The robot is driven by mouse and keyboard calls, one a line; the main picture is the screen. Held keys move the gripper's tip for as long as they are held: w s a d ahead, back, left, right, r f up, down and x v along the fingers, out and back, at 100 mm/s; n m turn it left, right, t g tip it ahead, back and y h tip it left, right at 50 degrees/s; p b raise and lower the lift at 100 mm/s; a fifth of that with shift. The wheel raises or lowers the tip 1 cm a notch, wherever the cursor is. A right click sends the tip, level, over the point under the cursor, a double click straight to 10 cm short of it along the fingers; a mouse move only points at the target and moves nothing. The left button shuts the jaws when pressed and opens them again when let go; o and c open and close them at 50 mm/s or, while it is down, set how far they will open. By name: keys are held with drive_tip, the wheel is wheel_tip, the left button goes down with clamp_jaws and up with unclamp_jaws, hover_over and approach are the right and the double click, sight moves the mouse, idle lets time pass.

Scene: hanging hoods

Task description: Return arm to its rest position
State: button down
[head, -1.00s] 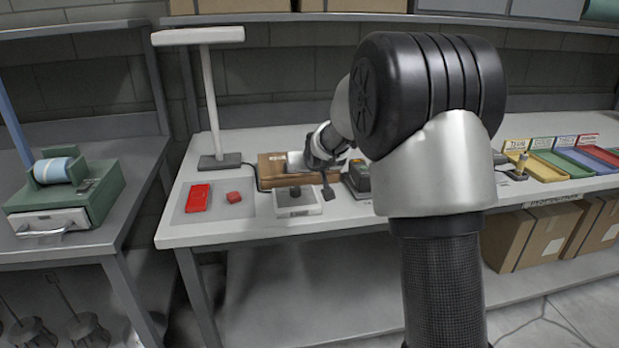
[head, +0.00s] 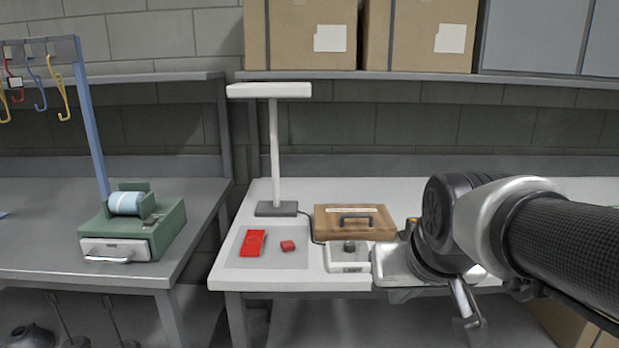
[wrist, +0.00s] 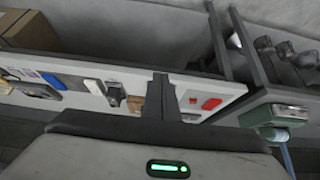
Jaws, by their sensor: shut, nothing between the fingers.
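My arm reaches in from the right of the head view, folded in front of the white workbench (head: 285,280). In the wrist view the dark fingers of my gripper (wrist: 158,92) are together with nothing between them. They point out over the bench, and the bench shows behind them at a slant. In the head view the arm's own links overlap near the wrist, so I cannot clearly make out the fingertips there.
On the bench are a red case (head: 253,243), a small red block (head: 288,246), a white box with a black knob (head: 348,258), a wooden case (head: 345,222) and a lamp stand (head: 275,160). A green unit with a drawer (head: 150,225) stands on the left table.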

drive_tip(key=s+g+p, duration=0.1)
drive_tip(key=s, duration=0.9)
wheel_tip(320, 180, up, 22)
drive_tip(key=p, duration=2.2)
drive_tip(key=shift+w+f, duration=0.15)
drive_tip(key=shift+w, duration=0.05)
